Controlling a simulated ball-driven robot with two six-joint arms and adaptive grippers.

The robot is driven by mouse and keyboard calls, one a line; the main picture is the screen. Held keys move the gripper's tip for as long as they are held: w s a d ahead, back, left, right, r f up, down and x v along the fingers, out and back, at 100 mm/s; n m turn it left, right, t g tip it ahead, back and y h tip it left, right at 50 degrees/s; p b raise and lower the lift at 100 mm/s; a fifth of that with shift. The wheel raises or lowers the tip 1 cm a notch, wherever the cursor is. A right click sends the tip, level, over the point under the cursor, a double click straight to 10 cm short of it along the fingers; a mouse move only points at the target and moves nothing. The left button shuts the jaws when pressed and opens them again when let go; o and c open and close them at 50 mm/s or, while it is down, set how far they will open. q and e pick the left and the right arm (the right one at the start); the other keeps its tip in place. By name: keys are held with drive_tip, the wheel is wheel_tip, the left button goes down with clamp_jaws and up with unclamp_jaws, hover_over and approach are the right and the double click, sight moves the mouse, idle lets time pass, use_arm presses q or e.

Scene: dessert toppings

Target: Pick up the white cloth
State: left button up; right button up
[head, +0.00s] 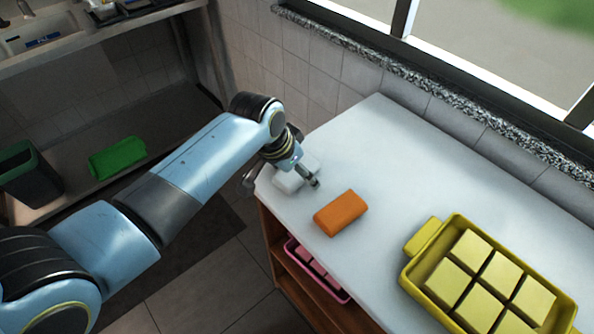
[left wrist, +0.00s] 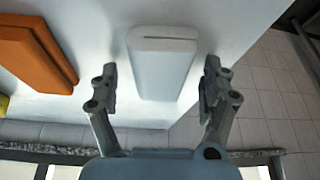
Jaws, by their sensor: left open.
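The white cloth (head: 291,181) is a folded block at the near left corner of the white counter. In the head view my left gripper (head: 312,183) is over it and hides part of it. In the left wrist view the white cloth (left wrist: 161,62) lies between the two open fingers of my left gripper (left wrist: 158,88), a little beyond their tips. The fingers look apart from it on both sides. My right gripper is in neither view.
An orange folded cloth (head: 341,213) lies right of the white one. A yellow tray (head: 411,283) with several pale yellow squares is farther right. A pink tray (head: 319,283) sits on the shelf below. A green cloth (head: 117,157) lies at left. The counter's back is clear.

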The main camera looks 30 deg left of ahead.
use_arm(q)
drive_tip(key=shift+s+f, duration=0.1)
drive_tip(key=shift+s, duration=0.05)
drive_tip(key=c, duration=1.1)
drive_tip(key=shift+d, duration=0.1)
drive_tip(key=shift+c, duration=0.5)
